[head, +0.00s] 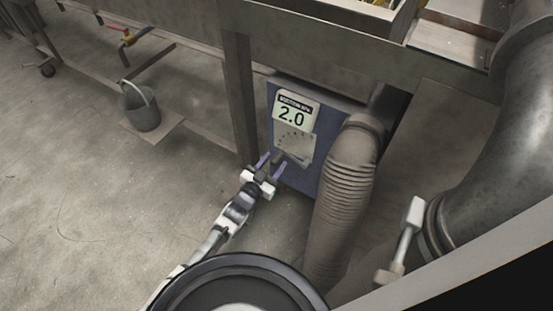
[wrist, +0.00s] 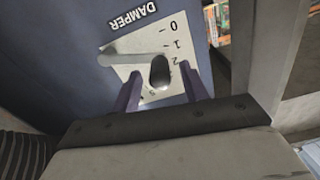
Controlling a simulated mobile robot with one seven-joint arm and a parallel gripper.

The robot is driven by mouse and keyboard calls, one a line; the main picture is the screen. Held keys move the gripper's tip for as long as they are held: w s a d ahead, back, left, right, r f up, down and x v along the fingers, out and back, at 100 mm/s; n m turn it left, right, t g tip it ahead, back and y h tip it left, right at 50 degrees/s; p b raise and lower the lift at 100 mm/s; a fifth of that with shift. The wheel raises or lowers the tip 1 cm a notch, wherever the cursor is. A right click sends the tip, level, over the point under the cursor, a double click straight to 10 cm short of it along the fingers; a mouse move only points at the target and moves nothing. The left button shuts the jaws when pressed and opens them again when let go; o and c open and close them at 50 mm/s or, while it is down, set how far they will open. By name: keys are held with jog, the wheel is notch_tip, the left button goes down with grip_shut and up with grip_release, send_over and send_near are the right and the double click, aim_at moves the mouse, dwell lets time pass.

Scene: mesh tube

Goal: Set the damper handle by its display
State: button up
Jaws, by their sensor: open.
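The display (head: 296,112) is a white panel on the blue box, and its large figure reads 2.0. Below it is the pale dial plate (head: 299,144), with a scale and the damper handle (head: 279,157). In the wrist view the handle (wrist: 136,47) is a grey lever with a rounded end, beside the marks near 2. The plate (wrist: 118,68) shows 0, 1 and 2, and other marks are partly covered. My gripper (head: 272,162) is open. In the wrist view its fingers (wrist: 161,76) stand on either side of the handle's rounded end; contact cannot be told.
A ribbed hose (head: 345,180) runs down the right side of the blue box (head: 318,178). A metal post (head: 239,95) stands just left of it. A large pipe (head: 495,160) is at the right. A grey bucket (head: 139,105) stands at left, with open floor in front.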

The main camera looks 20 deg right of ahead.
jog(key=shift+x, duration=1.15)
jog(key=shift+c, duration=0.3)
grip_shut()
